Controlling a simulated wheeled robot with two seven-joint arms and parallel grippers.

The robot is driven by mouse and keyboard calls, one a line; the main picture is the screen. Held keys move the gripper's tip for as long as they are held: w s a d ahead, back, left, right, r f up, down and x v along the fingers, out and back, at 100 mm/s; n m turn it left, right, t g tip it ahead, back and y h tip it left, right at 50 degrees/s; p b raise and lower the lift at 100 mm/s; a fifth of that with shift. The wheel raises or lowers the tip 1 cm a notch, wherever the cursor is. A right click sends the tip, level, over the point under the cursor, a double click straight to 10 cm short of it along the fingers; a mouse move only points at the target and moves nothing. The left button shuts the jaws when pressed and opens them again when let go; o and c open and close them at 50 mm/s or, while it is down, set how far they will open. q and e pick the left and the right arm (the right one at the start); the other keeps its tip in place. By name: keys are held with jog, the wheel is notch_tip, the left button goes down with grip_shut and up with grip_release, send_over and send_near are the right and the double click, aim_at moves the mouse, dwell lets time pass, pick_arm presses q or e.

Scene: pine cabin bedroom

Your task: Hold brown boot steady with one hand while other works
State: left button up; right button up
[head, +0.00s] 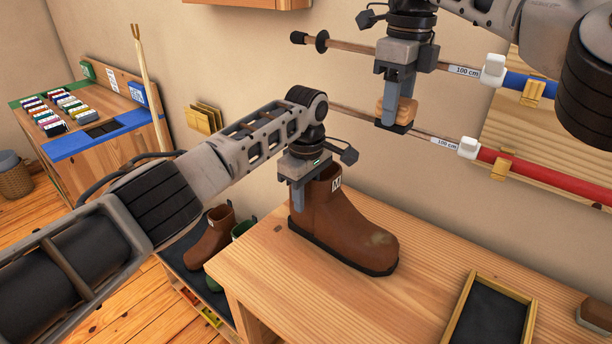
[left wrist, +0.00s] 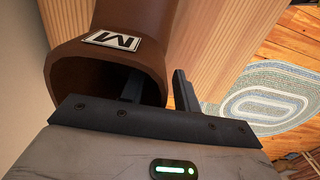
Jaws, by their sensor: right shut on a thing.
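The brown boot (head: 345,228) stands upright on the wooden bench (head: 270,290), toe to the right, with a pale scuffed patch on its toe. A white "M" label sits at its rim; the boot (left wrist: 140,30) and label also show in the left wrist view. My left gripper (head: 308,190) is at the boot's top. In the left wrist view, my left gripper (left wrist: 157,90) has one finger inside the shaft and one outside, apart from the wall. My right gripper (head: 397,95) is shut on a wooden brush (head: 394,116) with dark bristles, held above and beyond the boot.
A shallow wooden tray (head: 460,308) with a dark lining lies right of the boot. Another brown boot (head: 212,238) and a green one stand on a lower shelf at left. Poles marked "100 cm" (head: 463,71) are on the wall behind. An oval rug (left wrist: 265,95) lies on the floor.

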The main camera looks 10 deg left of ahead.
pick_arm(q)
jog(key=shift+f, duration=0.5)
grip_shut()
dwell(0.7)
